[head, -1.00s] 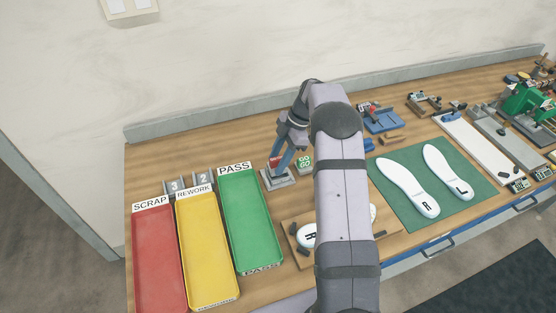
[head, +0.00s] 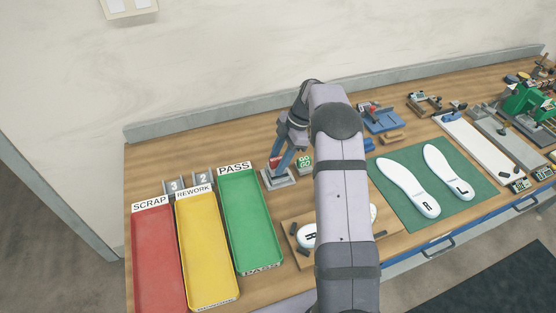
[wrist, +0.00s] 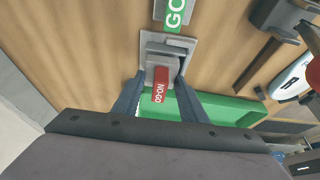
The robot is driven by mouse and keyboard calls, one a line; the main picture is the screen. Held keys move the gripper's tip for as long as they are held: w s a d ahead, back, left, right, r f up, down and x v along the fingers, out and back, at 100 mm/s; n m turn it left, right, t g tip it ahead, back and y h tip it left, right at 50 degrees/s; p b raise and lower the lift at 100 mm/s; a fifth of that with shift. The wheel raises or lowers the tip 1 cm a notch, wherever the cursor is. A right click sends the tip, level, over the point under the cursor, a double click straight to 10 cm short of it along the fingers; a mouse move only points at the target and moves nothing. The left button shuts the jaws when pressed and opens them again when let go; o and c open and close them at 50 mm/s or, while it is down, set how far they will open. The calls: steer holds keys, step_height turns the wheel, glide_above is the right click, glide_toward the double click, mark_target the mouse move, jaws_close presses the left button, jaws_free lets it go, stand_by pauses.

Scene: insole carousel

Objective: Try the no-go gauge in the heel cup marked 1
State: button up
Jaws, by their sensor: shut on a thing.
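The no-go gauge (wrist: 161,83) is a grey piece with a red NO-GO label. It stands at a grey holder (wrist: 188,46) on the bench. My gripper (wrist: 161,76) is shut on it, one blue-grey finger on each side. In the head view my gripper (head: 278,160) is low over the grey holder, right of the PASS tray, and a bit of red shows between the fingers. The gauge still appears to be at its holder; whether it is lifted I cannot tell. I cannot make out a heel cup marked 1 in either view.
The GO gauge (head: 305,163) stands close right of my gripper. The red SCRAP (head: 157,265), yellow REWORK (head: 208,250) and green PASS (head: 250,222) trays lie to the left, with grey pieces marked 3 (head: 174,187) and 2 (head: 204,179) behind. White insoles lie on a green mat (head: 445,210).

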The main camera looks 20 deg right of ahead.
steer(key=shift+f+b, duration=0.45)
steer(key=shift+f, duration=0.15)
steer(key=shift+r, duration=0.15)
stand_by(0.9)
steer(key=shift+r+p, duration=2.1)
steer(key=shift+r, duration=1.6)
steer(key=shift+f, duration=0.1)
